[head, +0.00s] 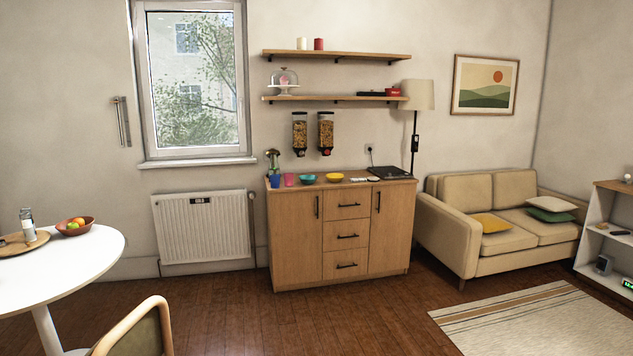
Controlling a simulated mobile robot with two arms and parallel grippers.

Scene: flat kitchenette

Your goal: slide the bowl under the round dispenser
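Two bowls stand on the wooden sideboard (342,188) against the back wall: a teal bowl (307,179) and, to its right, a yellow bowl (335,177). Two cereal dispensers hang on the wall above: a left dispenser (300,133) with a dark outlet and a right dispenser (325,132) with a red spot at its outlet. The teal bowl is below and slightly right of the left dispenser; the yellow bowl is slightly right of the right one. Which dispenser counts as round is too small to tell. Neither of my grippers is in view.
Blue (275,181) and pink cups (290,179) stand left of the bowls; a dark hob (390,172) lies right. A white round table (80,255) with a fruit bowl (75,226) and a chair (140,330) are front left. The floor before the sideboard is clear.

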